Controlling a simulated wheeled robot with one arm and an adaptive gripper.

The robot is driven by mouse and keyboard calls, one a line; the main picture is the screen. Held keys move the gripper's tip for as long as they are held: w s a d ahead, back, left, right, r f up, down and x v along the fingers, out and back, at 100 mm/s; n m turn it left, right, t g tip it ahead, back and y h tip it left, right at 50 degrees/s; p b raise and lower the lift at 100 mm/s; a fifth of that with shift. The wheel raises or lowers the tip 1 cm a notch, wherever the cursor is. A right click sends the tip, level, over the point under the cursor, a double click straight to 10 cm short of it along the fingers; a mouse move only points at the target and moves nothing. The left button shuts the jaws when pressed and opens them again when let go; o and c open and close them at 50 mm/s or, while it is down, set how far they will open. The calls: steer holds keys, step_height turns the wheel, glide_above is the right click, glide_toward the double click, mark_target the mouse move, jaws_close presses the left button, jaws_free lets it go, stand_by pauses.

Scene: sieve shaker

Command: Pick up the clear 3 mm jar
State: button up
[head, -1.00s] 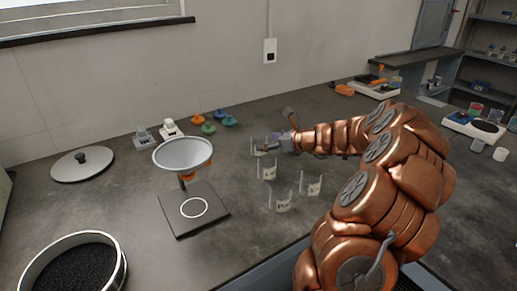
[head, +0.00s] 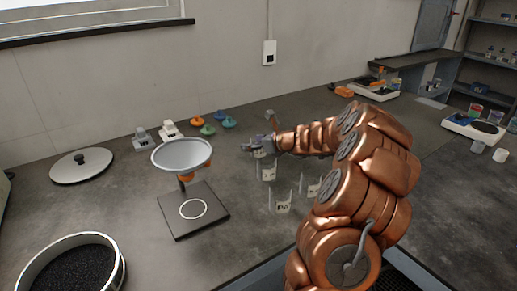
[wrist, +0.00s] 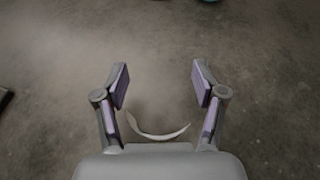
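Several clear jars with pale labels stand on the dark bench in the head view: a front one (head: 283,208), one on the right (head: 313,190) partly behind my arm, a middle one (head: 268,174), and a back one (head: 259,154) at my gripper. The labels are too small to read surely, so I cannot tell which is the 3 mm jar. My gripper (head: 250,146) is at the back jar. In the wrist view my gripper (wrist: 160,84) is open, with a curved pale label strip (wrist: 158,134) low between its fingers; the clear walls hardly show.
A metal funnel (head: 182,155) stands over a dark square plate (head: 210,221) to the left. Coloured caps (head: 208,129) lie behind. A round lid (head: 81,167) and a sieve of black grains (head: 118,276) are at far left.

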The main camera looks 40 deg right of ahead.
steer(key=c, duration=0.9)
step_height(320, 180, up, 28)
steer(key=p, duration=0.5)
